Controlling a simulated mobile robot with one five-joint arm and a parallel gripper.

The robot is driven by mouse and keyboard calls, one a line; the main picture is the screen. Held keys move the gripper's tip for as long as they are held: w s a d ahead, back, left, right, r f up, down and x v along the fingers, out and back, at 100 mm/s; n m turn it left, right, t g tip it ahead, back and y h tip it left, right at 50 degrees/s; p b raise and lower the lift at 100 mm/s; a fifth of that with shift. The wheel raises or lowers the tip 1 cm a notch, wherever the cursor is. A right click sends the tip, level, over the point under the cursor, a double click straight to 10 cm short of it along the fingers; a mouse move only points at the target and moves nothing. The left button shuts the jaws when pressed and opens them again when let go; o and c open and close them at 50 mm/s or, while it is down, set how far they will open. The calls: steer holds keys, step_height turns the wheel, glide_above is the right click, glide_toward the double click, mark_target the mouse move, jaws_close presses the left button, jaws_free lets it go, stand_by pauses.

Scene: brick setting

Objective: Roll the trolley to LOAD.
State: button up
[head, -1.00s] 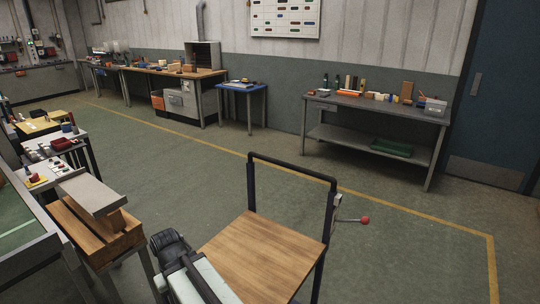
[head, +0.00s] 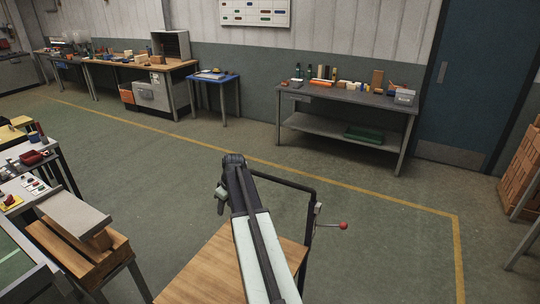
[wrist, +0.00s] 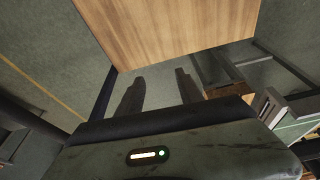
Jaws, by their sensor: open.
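The trolley has a flat wooden deck (head: 198,272) and a black upright push handle (head: 290,184). A lever with a red knob (head: 343,226) sticks out from the handle's right side. My arm reaches forward over the deck and hides part of the deck and handle. In the wrist view the deck (wrist: 165,28) fills the top of the picture. My gripper (wrist: 160,88) is open, with its two fingers apart and nothing between them. The fingers appear clear of the deck, and I see no grip on the handle. No marking that reads LOAD is legible.
A yellow floor line (head: 380,194) runs behind the trolley and turns at the right. A grey bench (head: 345,99) stands at the wall. A wooden crate (head: 80,258) and workbenches are close on the left. A brick stack (head: 522,172) stands at right. The floor between is clear.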

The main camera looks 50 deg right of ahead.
steer(key=n+t+h+p, duration=0.1)
steer(key=t+p, duration=0.1)
steer(key=p, duration=0.3)
glide_toward(270, 176)
steer(key=b+x, duration=0.7)
steer(key=x, duration=0.1)
steer(key=shift+f, duration=0.3)
steer(key=shift+w+f, duration=0.2)
steer(key=shift+w, duration=0.1)
steer(key=shift+r, duration=0.1)
jaws_close()
steer(key=shift+s, duration=0.1)
